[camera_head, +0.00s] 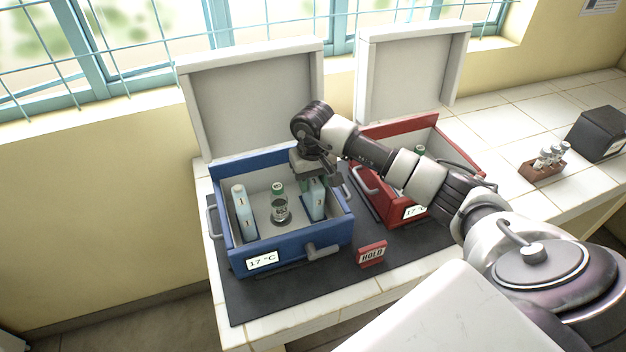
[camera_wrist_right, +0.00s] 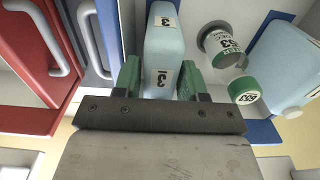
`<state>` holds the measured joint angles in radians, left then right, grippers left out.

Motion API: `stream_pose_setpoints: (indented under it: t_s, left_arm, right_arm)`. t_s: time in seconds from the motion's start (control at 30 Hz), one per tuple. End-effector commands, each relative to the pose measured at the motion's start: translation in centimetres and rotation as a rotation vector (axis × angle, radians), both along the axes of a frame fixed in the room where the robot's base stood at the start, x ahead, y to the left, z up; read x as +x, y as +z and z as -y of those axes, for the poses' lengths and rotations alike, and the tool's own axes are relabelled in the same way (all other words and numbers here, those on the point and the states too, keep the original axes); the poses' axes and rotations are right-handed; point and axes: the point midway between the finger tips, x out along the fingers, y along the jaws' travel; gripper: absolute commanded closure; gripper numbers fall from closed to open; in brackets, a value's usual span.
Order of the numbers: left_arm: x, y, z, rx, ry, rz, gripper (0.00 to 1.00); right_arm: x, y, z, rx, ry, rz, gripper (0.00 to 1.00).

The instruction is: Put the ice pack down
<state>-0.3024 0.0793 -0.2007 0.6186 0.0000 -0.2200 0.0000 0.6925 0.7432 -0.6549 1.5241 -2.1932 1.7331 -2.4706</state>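The ice pack (camera_head: 317,203) is a pale blue slab with a number label. It stands upright inside the right side of the open blue box (camera_head: 301,240). My right gripper (camera_head: 312,180) reaches down over it from above. In the right wrist view the ice pack (camera_wrist_right: 164,48) sits between the green fingers of my right gripper (camera_wrist_right: 160,78), which look closed on it. I cannot tell whether its bottom touches the box floor. My left gripper is not in view.
A second ice pack (camera_head: 243,213) stands at the box's left, with a green-capped bottle (camera_head: 280,207) between the packs. A red box (camera_head: 388,205) stands close on the right. A red HOLD sign (camera_head: 372,254) is in front. A vial rack (camera_head: 543,172) sits farther right.

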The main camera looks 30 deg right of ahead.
Motion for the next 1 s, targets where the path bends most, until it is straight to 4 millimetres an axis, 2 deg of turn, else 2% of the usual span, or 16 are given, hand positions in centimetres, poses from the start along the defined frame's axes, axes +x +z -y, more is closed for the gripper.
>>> stream_pose_setpoints:
  t_s: [0.03, 0.1, 0.37, 0.5, 0.53, 0.8, 1.0]
  left_arm:
    - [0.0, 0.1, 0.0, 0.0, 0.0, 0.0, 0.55]
    - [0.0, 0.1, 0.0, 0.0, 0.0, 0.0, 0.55]
    - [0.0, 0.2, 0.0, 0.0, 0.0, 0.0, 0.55]
    - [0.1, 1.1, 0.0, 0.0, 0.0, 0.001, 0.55]
    - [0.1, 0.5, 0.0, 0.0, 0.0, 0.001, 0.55]
    - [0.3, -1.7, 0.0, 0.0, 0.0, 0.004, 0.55]
    - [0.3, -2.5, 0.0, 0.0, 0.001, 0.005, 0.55]
  right_arm:
    - [0.0, 0.0, 0.0, 0.0, 0.0, 0.0, 0.51]
    - [0.0, 0.0, 0.0, 0.0, 0.0, 0.0, 0.41]
    - [0.0, 0.1, 0.0, -0.001, -0.001, -0.001, 0.41]
    - [0.0, 0.9, 0.0, 0.0, -0.001, -0.002, 0.41]
    - [0.1, 1.1, 0.1, -0.001, -0.001, 0.003, 0.41]
    - [0.1, 6.8, 0.1, -0.002, 0.0, 0.006, 0.41]
    - [0.1, 10.5, 0.0, -0.001, 0.0, 0.004, 0.41]
